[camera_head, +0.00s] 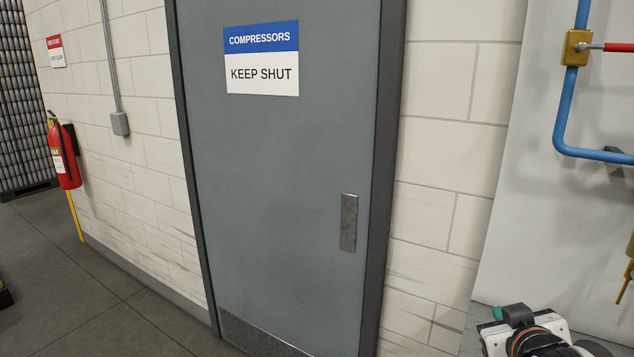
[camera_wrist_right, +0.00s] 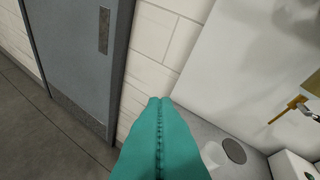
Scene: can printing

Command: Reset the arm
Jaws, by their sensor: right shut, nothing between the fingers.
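My right gripper (camera_head: 497,313) shows at the bottom right of the head view, where the white and black wrist hides most of it and only a bit of teal finger shows. In the right wrist view its two teal fingers (camera_wrist_right: 160,102) lie together along a toothed seam, shut with nothing between them. They point toward the foot of the white block wall (camera_wrist_right: 157,50), beside the grey door (camera_wrist_right: 82,55). My left gripper is in neither view.
The grey door (camera_head: 285,160) looks closed. A blue pipe (camera_head: 564,110) with a brass valve (camera_head: 576,47) runs at the right. A red extinguisher (camera_head: 64,157) hangs at the left. A grey surface with a dark disc (camera_wrist_right: 234,151) lies right of the fingers. Floor at left is mostly clear.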

